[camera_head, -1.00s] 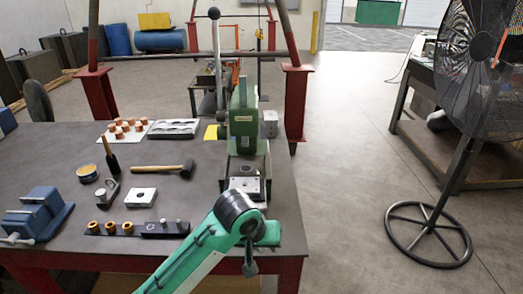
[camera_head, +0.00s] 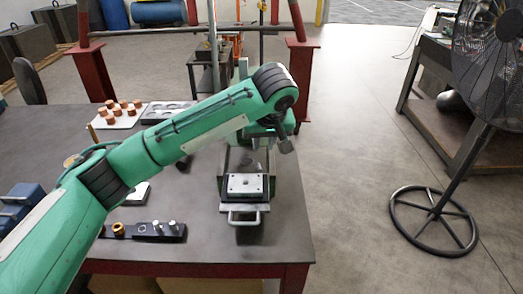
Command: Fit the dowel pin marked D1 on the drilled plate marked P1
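A light drilled plate (camera_head: 246,184) lies flat under the press at the bench's right end, on a slide with a front handle (camera_head: 242,214). Two silver pins, one shorter (camera_head: 155,226) and one taller (camera_head: 172,226), stand upright in a dark block on the bench. A second light plate (camera_head: 138,193) is partly hidden behind my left arm. I cannot read the D1 or P1 marks. My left arm (camera_head: 200,122) reaches across the bench, its wrist bent down in front of the press. I cannot make out its gripper fingers. My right gripper is not in view.
A blue vise (camera_head: 20,205) is at the left, and a white board (camera_head: 125,114) with several copper-coloured pieces is further back. The bench's front right corner is clear. A fan (camera_head: 490,60) stands off to the right.

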